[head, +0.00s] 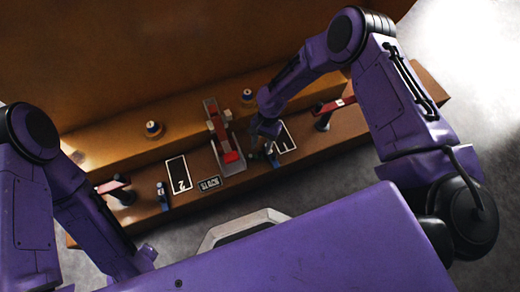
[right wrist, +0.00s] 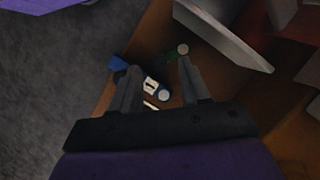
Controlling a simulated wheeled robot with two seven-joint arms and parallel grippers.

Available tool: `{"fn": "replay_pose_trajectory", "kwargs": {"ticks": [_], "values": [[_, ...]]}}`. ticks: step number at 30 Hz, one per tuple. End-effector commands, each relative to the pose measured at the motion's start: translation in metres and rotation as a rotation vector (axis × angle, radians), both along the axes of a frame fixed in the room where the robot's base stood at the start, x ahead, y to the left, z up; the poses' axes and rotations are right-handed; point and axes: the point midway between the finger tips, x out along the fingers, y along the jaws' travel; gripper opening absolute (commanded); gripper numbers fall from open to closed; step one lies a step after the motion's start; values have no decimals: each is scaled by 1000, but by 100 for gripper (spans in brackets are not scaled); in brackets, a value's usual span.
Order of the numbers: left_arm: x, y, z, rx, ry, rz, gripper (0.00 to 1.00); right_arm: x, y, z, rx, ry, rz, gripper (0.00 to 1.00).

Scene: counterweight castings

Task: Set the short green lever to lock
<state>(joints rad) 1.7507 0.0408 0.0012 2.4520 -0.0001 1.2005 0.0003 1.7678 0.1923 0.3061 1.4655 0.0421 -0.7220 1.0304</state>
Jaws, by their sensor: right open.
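The short green lever (right wrist: 170,56) shows as a small dark green piece in the right wrist view. A pale round knob (right wrist: 183,49) is at its right end, by the tip of the right finger. My right gripper (right wrist: 158,66) is open, its fingertips around or just above the lever; I cannot tell if they touch it. In the head view my right gripper (head: 263,143) is low over the bench, right of the red-handled unit, and largely hides the lever. Its lock marking is not readable. My left gripper is out of sight; only its arm shows.
A blue lever (right wrist: 150,85) with a white label lies close by the left finger. The red-handled unit (head: 222,140) stands left of my right gripper on the brown bench. Number plates (head: 178,174), a red lever (head: 335,106) and dome buttons (head: 153,129) are spread along it.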

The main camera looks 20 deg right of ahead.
Motion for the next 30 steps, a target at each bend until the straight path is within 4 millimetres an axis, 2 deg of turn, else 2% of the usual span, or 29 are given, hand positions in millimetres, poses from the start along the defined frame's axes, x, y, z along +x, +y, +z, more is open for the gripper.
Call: {"fn": "replay_pose_trajectory", "kwargs": {"ticks": [1,3,9,30], "values": [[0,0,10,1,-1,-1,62,4,-4,18,-1,-2,0,46],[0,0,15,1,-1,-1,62,9,-8,32,-1,-3,0,46],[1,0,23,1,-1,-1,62,16,-16,57,-1,-2,0,46],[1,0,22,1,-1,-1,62,17,-18,59,0,0,-1,46]]}}
